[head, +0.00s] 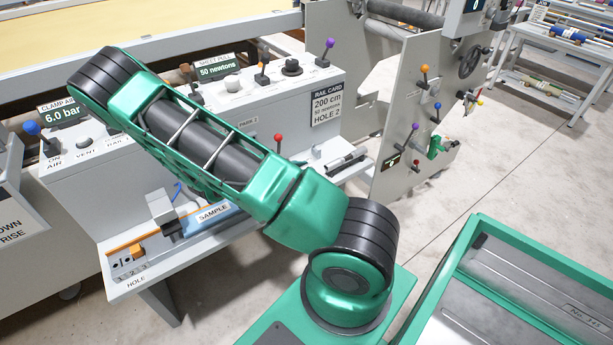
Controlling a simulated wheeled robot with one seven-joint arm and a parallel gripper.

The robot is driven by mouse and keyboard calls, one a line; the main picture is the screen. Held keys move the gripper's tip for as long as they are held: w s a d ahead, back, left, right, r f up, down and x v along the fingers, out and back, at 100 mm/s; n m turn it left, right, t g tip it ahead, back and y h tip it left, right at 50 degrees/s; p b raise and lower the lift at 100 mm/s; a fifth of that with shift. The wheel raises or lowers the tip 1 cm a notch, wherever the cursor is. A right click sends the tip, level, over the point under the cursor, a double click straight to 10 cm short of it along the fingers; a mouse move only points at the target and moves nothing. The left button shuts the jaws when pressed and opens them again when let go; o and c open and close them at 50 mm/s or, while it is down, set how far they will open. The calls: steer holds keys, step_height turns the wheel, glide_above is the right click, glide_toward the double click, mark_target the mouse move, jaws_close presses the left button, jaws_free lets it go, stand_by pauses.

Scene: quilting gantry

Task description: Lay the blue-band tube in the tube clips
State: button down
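I cannot make out a tube that is clearly marked with a blue band. Rolls, one of them blue (570,33), lie on top of a far rack at the upper right, too small to read any band. I cannot make out the tube clips for certain. My gripper is not in view; my green and black arm crosses the middle of the head view and hides part of the console behind it.
A grey control console (78,152) with levers stands behind my arm. Its front shelf (150,283) bears a SAMPLE label (213,214). A lever panel (415,140) stands right of it. A green-rimmed tray (447,262) is at lower right. Floor (500,170) between is clear.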

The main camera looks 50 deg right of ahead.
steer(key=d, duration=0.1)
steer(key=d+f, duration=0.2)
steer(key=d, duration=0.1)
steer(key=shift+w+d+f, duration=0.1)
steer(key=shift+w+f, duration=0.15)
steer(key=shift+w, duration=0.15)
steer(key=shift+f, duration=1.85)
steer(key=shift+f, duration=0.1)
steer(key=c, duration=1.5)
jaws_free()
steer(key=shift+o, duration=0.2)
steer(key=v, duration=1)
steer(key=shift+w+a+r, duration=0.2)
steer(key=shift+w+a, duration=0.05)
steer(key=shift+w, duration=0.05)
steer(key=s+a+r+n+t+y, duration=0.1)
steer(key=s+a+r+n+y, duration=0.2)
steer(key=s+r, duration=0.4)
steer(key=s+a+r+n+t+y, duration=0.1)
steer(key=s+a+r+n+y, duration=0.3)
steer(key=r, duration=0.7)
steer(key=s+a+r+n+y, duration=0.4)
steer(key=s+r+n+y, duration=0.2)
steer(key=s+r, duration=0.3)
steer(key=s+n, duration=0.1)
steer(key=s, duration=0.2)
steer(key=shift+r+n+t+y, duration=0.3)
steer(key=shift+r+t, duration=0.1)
